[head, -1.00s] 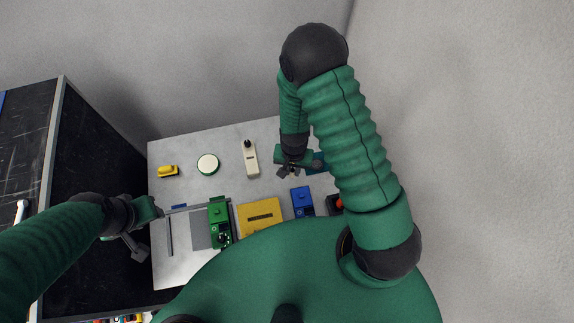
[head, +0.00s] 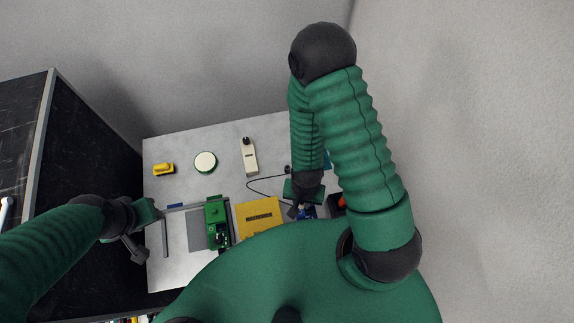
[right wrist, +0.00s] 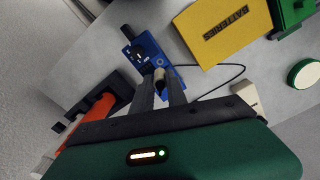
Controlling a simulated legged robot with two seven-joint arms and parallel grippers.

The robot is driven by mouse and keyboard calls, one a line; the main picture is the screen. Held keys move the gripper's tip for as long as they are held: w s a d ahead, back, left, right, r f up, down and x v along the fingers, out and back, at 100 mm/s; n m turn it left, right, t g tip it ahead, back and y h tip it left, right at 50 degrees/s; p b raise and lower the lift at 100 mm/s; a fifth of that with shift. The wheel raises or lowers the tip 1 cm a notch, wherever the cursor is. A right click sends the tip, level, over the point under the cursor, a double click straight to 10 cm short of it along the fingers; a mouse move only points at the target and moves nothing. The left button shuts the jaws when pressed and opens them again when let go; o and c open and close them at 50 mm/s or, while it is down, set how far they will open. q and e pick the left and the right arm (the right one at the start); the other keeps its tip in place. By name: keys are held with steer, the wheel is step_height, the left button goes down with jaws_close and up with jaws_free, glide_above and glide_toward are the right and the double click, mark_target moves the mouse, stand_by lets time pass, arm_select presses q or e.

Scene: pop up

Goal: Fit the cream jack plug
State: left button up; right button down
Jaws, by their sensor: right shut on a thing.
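My right gripper (head: 297,210) is over the blue box (head: 308,212) at the front of the table. In the right wrist view its fingers (right wrist: 162,82) are shut on a small cream piece, the jack plug (right wrist: 159,73). The plug is at the near end of the blue box (right wrist: 146,50), which has a dark dial. I cannot tell whether plug and box touch. A thin black cable (right wrist: 236,68) loops beside the fingers; it also shows in the head view (head: 250,185). My left gripper (head: 140,235) is at the table's left edge; its jaw state is unclear.
A yellow lettered block (head: 260,218) and a green device (head: 217,222) stand left of the blue box. A cream device (head: 249,158), a round green-and-white piece (head: 205,162) and a yellow piece (head: 163,169) stand farther back. An orange-and-black thing (right wrist: 88,118) lies beside the blue box.

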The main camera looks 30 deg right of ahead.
steer(key=shift+r, duration=0.1)
steer(key=shift+f+b, duration=1.2)
steer(key=shift+f, duration=0.45)
steer(key=shift+f+b, duration=1.4)
steer(key=shift+f, duration=0.5)
steer(key=c, duration=1.2)
jaws_free()
steer(key=shift+r, duration=0.1)
steer(key=shift+c, duration=0.2)
